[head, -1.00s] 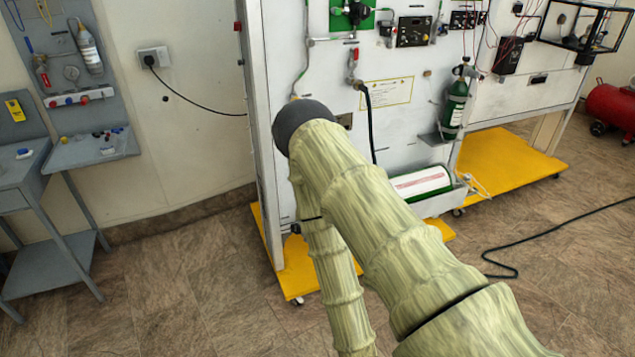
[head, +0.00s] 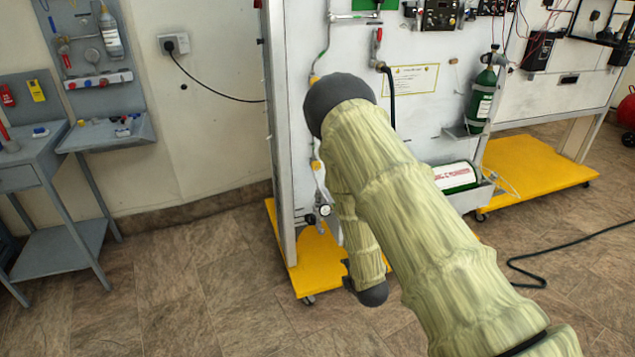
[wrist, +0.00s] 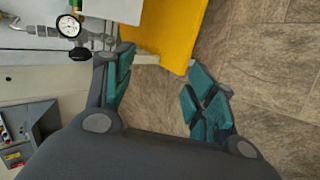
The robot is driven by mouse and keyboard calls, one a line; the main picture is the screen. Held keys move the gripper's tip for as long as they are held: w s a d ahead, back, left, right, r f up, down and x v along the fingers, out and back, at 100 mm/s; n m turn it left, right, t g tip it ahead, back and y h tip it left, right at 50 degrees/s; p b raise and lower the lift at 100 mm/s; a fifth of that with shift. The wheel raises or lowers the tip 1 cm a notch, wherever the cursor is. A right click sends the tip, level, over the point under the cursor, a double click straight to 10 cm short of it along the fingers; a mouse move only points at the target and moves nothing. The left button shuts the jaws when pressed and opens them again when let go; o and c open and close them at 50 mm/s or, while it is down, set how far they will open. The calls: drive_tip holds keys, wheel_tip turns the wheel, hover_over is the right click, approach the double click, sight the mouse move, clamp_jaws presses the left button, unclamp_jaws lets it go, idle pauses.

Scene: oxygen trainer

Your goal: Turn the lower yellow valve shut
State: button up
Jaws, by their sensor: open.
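A small yellow valve part (head: 316,165) shows on the pipe at the left edge of the white panel, just left of my arm and below another yellow fitting (head: 314,79). A round gauge (head: 325,210) sits lower on this line. In the wrist view the gauge (wrist: 68,25) and its metal fittings are at the upper left, beyond the left finger. My gripper (wrist: 160,75) is open and empty, its teal-padded fingers wide apart with floor showing between them. I cannot make out the yellow valve for certain in the wrist view. My arm hides part of the panel in the head view.
The white panel (head: 300,110) stands on a yellow wheeled base (head: 290,262). A green cylinder (head: 481,95) and a black hose (head: 390,95) are to the right. Grey benches (head: 45,160) stand at the left. The floor between is clear.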

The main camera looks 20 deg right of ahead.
drive_tip(key=w+d+r+n+t+b, duration=0.15)
drive_tip(key=w+r+n, duration=0.25)
drive_tip(key=w, duration=0.4)
drive_tip(key=w+a+r+n+t+b, duration=0.1)
drive_tip(key=w+r+n+t+b, duration=0.3)
drive_tip(key=w, duration=0.4)
drive_tip(key=n+t+y+b, duration=0.2)
drive_tip(key=n+t+b, duration=0.1)
drive_tip(key=n, duration=0.5)
approach(317, 166)
drive_tip(key=shift+g, duration=0.25)
drive_tip(key=w, duration=0.9)
drive_tip(key=shift+w+a+r+b, duration=0.1)
drive_tip(key=shift+w+a+b, duration=0.1)
drive_tip(key=shift+b, duration=0.15)
drive_tip(key=shift+c, duration=0.3)
drive_tip(key=c, duration=1)
